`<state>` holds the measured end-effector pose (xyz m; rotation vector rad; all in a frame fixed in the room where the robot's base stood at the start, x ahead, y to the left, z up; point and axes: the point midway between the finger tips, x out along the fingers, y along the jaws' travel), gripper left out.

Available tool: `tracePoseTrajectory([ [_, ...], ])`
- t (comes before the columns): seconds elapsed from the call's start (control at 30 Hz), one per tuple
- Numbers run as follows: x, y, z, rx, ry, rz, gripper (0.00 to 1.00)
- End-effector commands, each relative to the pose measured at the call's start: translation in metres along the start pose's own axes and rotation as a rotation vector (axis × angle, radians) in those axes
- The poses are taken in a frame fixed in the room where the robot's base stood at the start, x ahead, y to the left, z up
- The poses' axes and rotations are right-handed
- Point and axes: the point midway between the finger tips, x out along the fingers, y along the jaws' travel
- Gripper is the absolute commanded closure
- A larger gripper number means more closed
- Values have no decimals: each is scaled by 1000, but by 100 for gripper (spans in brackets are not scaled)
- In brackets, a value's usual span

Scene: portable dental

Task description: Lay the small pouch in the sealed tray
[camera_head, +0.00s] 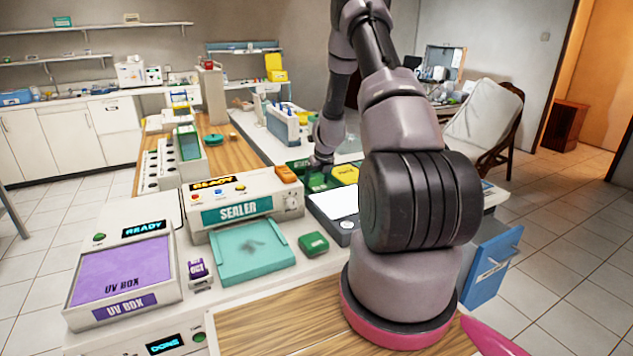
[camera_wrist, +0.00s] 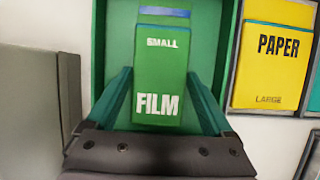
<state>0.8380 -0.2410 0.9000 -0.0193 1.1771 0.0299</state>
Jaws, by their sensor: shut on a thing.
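My gripper (camera_wrist: 159,82) is shut on the small pouch (camera_wrist: 158,80), a green packet reading "SMALL FILM", with one finger on each side of it. The pouch is upright in the wrist view, in front of a green holder (camera_wrist: 101,45); I cannot tell if it is clear of it. In the head view my gripper (camera_head: 319,166) is small, over the green bin (camera_head: 300,166), and the pouch cannot be made out. A teal tray (camera_head: 285,262) lies in front of the sealer (camera_head: 240,200); I read no "sealed" label on it.
A yellow large paper packet (camera_wrist: 275,70) stands right of the green holder. The UV box (camera_head: 125,270), a small purple block (camera_head: 197,269) and a green block (camera_head: 313,243) sit near the teal tray. A white-topped device (camera_head: 335,204) is right of the sealer.

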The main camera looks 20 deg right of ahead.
Motion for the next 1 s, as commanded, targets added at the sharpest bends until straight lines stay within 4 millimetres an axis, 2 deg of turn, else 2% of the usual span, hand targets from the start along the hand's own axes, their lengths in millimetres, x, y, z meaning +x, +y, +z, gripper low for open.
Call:
tracePoseTrajectory([
  [0.27, 1, 0, 0, 0, 0, 0, 80],
  [0.3, 2, 0, -1, -1, 0, 0, 6],
  [0.33, 2, 0, 0, -1, 0, 0, 0],
  [0.67, -5, 0, 1, -1, 0, 0, 0],
  [0.77, -19, 0, 1, -3, -1, -1, 0],
  [1.0, -71, 1, 2, -3, -3, -1, 0],
])
